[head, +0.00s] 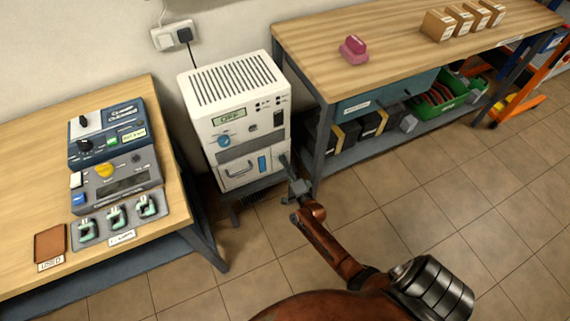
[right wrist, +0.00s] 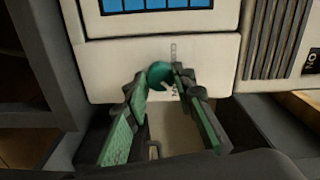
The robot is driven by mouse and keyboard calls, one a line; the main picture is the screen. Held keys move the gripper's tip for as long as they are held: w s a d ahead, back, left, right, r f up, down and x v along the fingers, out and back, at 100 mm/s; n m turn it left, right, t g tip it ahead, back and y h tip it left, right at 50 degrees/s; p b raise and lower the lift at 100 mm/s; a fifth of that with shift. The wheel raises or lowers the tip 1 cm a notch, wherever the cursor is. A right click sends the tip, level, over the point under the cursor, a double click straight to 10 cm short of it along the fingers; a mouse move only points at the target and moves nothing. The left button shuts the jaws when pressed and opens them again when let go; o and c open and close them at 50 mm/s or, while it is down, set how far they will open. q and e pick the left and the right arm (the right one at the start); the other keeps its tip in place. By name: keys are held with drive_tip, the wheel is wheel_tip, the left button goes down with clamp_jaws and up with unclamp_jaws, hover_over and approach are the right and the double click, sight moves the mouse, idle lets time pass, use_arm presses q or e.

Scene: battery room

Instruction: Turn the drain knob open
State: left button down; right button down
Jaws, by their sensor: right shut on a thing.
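A white machine (head: 238,105) with a top grille stands between two benches. Its display (head: 228,117) appears to read OFF. A small round teal knob (right wrist: 158,71) sits on the machine's lower front panel in the right wrist view, with a pale mark on its lower right. My right gripper (head: 285,163) reaches the machine's lower right front. In the right wrist view its green-padded fingers (right wrist: 158,82) are closed on the teal knob from both sides. The gripper hides the knob in the head view, and the lettering by it is partly covered. My left gripper is not in view.
A blue dial (head: 223,140) and a drawer handle (head: 239,170) are on the machine's front. The left bench (head: 35,135) holds control boxes. The right bench (head: 400,48) holds a pink object (head: 353,49) and small cartons. Tiled floor (head: 370,220) is open in front.

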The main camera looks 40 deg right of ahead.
drive_tip(key=c, duration=1.6)
unclamp_jaws()
drive_tip(key=v, duration=1.2)
